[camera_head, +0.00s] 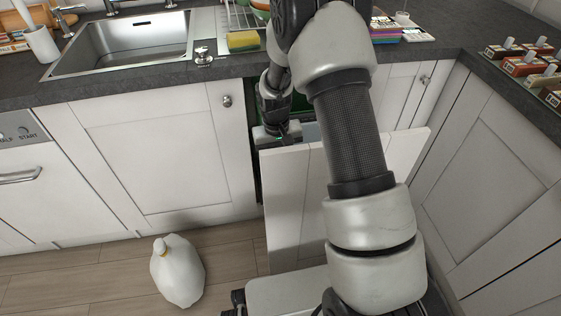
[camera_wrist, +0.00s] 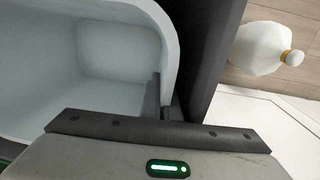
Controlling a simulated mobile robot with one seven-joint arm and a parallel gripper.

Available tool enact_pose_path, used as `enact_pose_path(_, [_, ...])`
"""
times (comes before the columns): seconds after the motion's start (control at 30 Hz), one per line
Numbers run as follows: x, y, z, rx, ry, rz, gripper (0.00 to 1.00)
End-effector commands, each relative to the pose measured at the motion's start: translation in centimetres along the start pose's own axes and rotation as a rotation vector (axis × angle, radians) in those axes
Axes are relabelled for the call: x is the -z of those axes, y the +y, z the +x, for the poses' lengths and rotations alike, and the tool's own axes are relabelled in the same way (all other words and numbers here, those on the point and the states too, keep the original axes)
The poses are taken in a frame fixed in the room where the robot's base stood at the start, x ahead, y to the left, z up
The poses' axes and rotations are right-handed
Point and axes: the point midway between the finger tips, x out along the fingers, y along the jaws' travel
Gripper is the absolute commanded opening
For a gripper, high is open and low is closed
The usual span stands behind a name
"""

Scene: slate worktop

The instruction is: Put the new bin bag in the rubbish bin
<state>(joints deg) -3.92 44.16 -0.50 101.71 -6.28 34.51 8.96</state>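The rubbish bin (camera_wrist: 115,55) is a pale grey, open-topped container that fills the left of the wrist view. The part of its inside I see looks smooth and empty. In the head view my arm and the pull-out door hide most of it. My gripper (camera_wrist: 163,100) is low at the bin's edge, behind the top of the open door in the head view (camera_head: 280,140). A dark finger shows beside the bin's right wall, close to the gripper's middle. The other finger blends into the dark background. I cannot make out a new bin bag.
The white cabinet door (camera_head: 285,210) stands pulled out below the worktop. A plump white bag (camera_head: 178,272) with a yellow tie lies on the wooden floor to its left. The sink (camera_head: 125,45) and a sponge (camera_head: 243,41) are above. Cabinets close off the right.

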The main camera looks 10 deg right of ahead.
Motion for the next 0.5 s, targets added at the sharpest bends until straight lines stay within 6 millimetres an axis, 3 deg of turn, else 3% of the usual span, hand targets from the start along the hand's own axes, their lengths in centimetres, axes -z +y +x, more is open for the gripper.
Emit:
enact_pose_path(0.07, [0.01,0.01,-0.02,0.000,0.000,0.000,0.00])
enact_pose_path(0.2, [0.00,0.01,-0.02,0.000,0.000,0.000,0.24])
enact_pose_path(0.5, [-0.01,-0.20,-0.02,0.002,0.000,-0.002,0.24])
